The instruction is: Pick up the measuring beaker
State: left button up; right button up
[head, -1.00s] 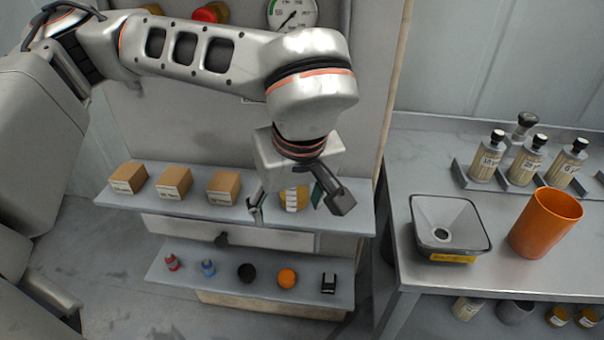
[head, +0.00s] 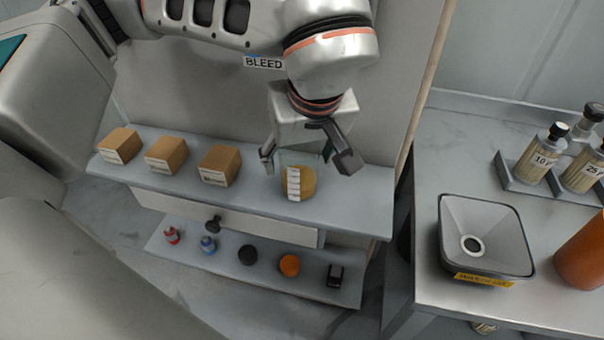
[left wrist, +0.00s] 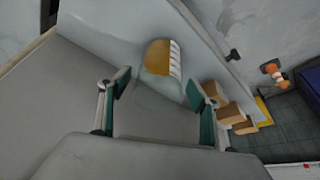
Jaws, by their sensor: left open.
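The measuring beaker (head: 301,183) stands upright on the upper shelf, right of the boxes. It is clear, with amber contents and a white graduated strip. My left gripper (head: 308,166) is open above and behind it, its fingers apart on either side of the beaker's top in the head view. In the left wrist view the beaker (left wrist: 160,60) lies beyond the gap between the open fingers (left wrist: 155,100). I cannot tell whether either finger touches it. My right gripper is not in view.
Several cardboard boxes (head: 166,155) stand left of the beaker on the same shelf (head: 345,208). A lower shelf (head: 315,285) holds small items.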

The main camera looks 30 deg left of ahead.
pick_arm(q)
jog(key=b+x, duration=0.1)
jog(key=x, duration=0.2)
jog(key=shift+r, duration=0.25)
jog(key=c, duration=1.2)
